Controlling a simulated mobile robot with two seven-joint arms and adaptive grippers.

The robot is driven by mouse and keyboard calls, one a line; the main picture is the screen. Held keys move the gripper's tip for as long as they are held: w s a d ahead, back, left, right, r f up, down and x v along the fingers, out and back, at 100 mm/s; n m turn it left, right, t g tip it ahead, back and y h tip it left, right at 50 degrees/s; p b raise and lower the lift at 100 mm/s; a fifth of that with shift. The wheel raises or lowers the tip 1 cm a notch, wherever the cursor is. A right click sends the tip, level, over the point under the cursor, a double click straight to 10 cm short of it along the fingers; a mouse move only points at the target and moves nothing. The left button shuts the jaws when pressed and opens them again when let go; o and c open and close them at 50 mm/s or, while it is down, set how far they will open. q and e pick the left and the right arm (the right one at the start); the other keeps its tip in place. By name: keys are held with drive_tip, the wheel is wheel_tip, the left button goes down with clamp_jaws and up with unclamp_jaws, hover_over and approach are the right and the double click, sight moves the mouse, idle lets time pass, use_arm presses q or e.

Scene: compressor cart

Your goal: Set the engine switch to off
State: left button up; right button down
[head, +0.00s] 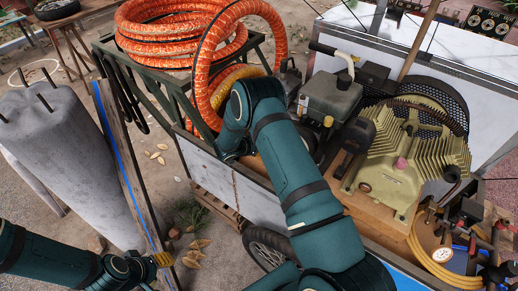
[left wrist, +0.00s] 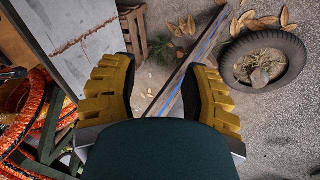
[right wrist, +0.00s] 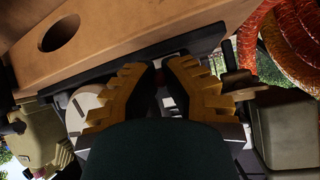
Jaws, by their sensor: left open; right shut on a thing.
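The engine (head: 330,97), with a dark tank, sits on the cart behind my right arm in the head view. I cannot make out its switch there. My right gripper (right wrist: 166,66) shows in the right wrist view, its toothed yellow fingers close together around a dark part whose shape is mostly hidden. I cannot tell if that part is the switch. A reddish piece (right wrist: 238,76) shows beside the right finger. In the head view my right arm hides this gripper. My left gripper (head: 160,260) is low at the left, away from the engine; its fingers (left wrist: 160,68) are apart and empty over the ground.
Coiled orange hose (head: 180,42) lies on a dark rack left of the engine. The finned compressor (head: 395,165) stands to the right. A grey concrete cylinder (head: 70,150) and a blue-striped plank (head: 125,165) are at the left. A brown board (right wrist: 130,32) lies close to my right fingers.

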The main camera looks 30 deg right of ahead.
drive_tip(key=shift+f+h+b, duration=0.4)
drive_tip(key=shift+b, duration=0.05)
use_arm(q)
drive_tip(key=shift+s+d+f+b, duration=0.1)
drive_tip(key=shift+s+f+b, duration=0.1)
drive_tip(key=shift+f+b, duration=0.4)
drive_tip(key=shift+s+f+b, duration=0.2)
drive_tip(key=shift+f+b, duration=0.15)
drive_tip(key=shift+f, duration=0.55)
drive_tip(key=shift+s+d+f+b, duration=0.1)
drive_tip(key=shift+s+f+b, duration=0.1)
drive_tip(key=shift+f+b, duration=0.4)
use_arm(e)
drive_tip(key=shift+d+f+t+h, duration=0.15)
drive_tip(key=shift+t+h, duration=0.35)
drive_tip(key=shift+h, duration=0.5)
use_arm(q)
drive_tip(key=shift+f, duration=0.15)
use_arm(e)
drive_tip(key=c, duration=1)
unclamp_jaws()
drive_tip(key=v, duration=1.2)
